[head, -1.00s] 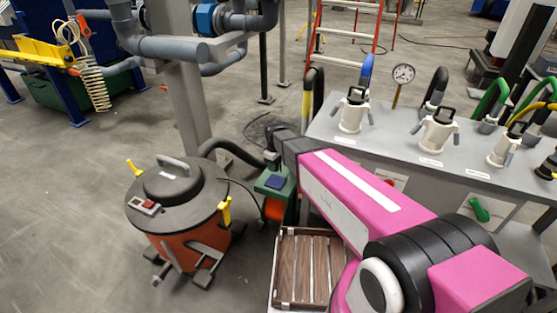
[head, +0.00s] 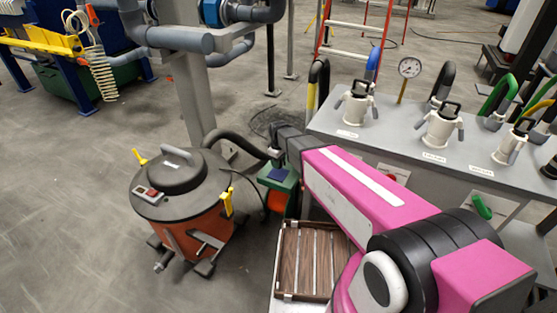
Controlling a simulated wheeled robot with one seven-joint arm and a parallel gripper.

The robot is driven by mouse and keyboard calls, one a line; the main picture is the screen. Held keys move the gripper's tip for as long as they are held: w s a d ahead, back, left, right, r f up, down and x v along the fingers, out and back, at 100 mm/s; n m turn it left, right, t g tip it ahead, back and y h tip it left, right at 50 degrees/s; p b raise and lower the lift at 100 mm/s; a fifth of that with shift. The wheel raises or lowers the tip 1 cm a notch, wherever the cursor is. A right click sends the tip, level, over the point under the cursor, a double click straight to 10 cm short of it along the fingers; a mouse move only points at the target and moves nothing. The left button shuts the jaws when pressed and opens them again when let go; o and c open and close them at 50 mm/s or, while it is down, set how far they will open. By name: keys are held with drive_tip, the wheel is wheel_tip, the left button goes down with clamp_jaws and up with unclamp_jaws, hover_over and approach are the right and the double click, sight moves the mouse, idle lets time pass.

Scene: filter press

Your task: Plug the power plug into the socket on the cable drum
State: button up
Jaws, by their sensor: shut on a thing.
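The cable drum (head: 275,200) appears as a green housing with a blue lid (head: 281,174) and an orange part below, on the floor between the vacuum cleaner and the bench. Its socket opening cannot be made out. My pink arm reaches over to it from the lower right. My gripper (head: 275,155) is small and partly hidden at the arm's far end, just above and beside the green housing. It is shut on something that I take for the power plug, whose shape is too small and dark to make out. Whether the plug touches the drum cannot be told.
An orange and grey vacuum cleaner (head: 182,203) stands left of the drum, its black hose (head: 240,140) arching toward my gripper. A wooden slatted crate (head: 285,262) is in front. A grey bench (head: 330,122) with white fittings borders the right. Open floor lies left.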

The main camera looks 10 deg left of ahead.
sight(278, 174)
drive_tip(key=shift+f, duration=1.9)
drive_tip(key=shift+f, duration=0.6)
idle(0.6)
drive_tip(key=o, duration=0.9)
drive_tip(key=shift+o, duration=0.2)
drive_tip(key=shift+r, duration=0.1)
wheel_tip(278, 174, up, 11)
drive_tip(key=shift+f, duration=0.2)
drive_tip(key=shift+s, duration=0.1)
